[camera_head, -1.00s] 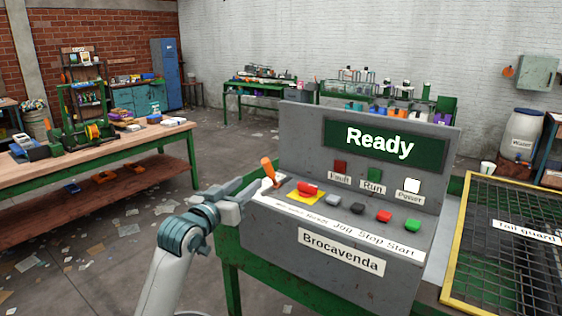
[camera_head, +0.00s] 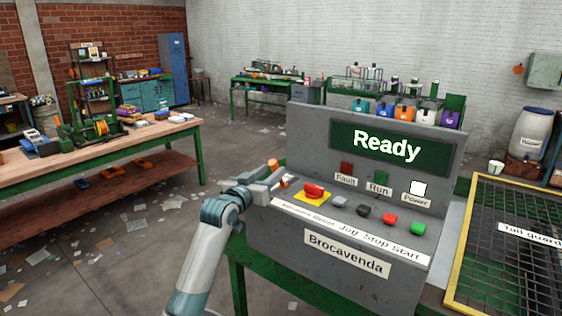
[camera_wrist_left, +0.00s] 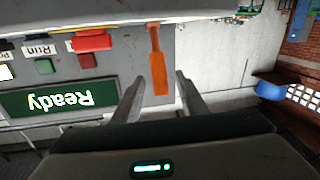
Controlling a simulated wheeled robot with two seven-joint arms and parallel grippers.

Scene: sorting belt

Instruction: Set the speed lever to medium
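The orange speed lever (camera_head: 272,163) stands at the left end of the grey control panel (camera_head: 352,245). In the head view my left gripper (camera_head: 278,180) covers the lever's middle, so only its top and a bit lower down show. In the left wrist view my left gripper (camera_wrist_left: 160,80) is open, its two fingers spread on either side of the orange lever (camera_wrist_left: 159,72). A gap shows between the lever and each finger. Any scale marks for the lever are hidden or too small to read. My right gripper is not in view.
A red mushroom button (camera_head: 314,190) on a yellow plate sits just right of the lever. Several small buttons follow along the panel. The display (camera_head: 388,146) reads "Ready" and the Power lamp (camera_head: 418,188) is white. A yellow-framed mesh guard (camera_head: 470,215) lies to the right.

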